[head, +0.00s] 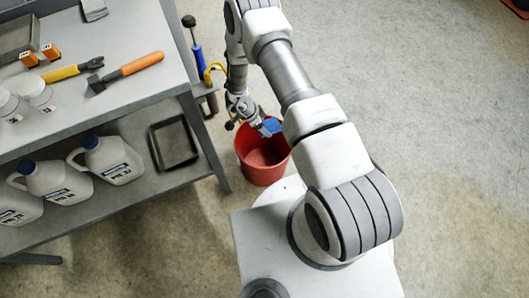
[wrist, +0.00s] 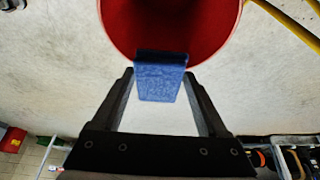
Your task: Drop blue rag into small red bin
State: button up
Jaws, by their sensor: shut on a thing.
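The blue rag (wrist: 160,82) is held between the fingertips of my gripper (wrist: 160,76) in the wrist view. It also shows as a small blue patch (head: 271,126) in the head view. The small red bin (head: 262,165) stands on the floor to the right of the workbench. In the head view my gripper (head: 262,128) is at the bin's far rim, with the rag seen over the opening. In the wrist view the red bin (wrist: 170,25) opens just beyond the rag. The inside of the bin that shows looks empty.
The grey workbench (head: 120,100) at left holds a yellow-handled tool (head: 75,70), an orange-handled tool (head: 130,70) and white jars. Its lower shelf holds white jugs (head: 112,160) and a black tray (head: 174,143). A blue pump (head: 197,58) stands behind.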

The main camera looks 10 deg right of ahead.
notch_tip(320, 180, down, 6)
jog(key=b, duration=0.4)
jog(key=o, duration=1.2)
jog(key=p+v, duration=0.5)
jog(key=v, duration=1.2)
jog(key=shift+a+r, duration=0.1)
jog(key=shift+r, duration=0.1)
